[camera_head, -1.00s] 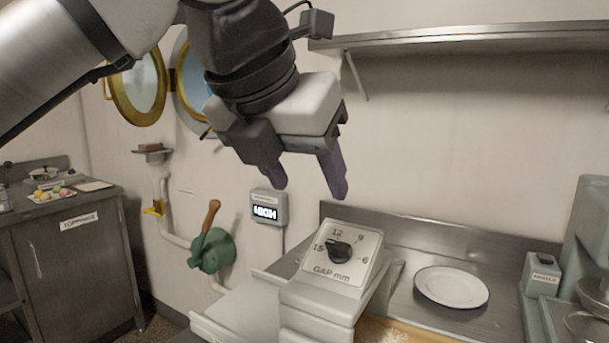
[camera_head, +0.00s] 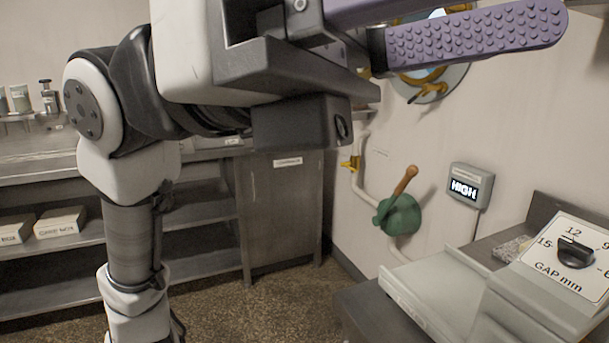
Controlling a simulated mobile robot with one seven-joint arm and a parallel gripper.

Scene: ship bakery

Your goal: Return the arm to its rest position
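My gripper (camera_head: 500,12) is close to the camera at the top of the head view, raised and pointing right. Its purple fingers are apart, with the studded inner pad of one facing me and nothing seen between them. The other finger is partly cut off by the top edge. My arm (camera_head: 130,170) stands at the left, bent, with its wrist folded over toward the right.
A grey machine (camera_head: 450,295) with a GAP dial (camera_head: 575,252) stands at lower right. A green lever valve (camera_head: 400,215) and a HIGH display (camera_head: 470,186) are on the wall. Steel shelves (camera_head: 200,205) and a cabinet (camera_head: 283,215) stand behind the arm. Floor shows between.

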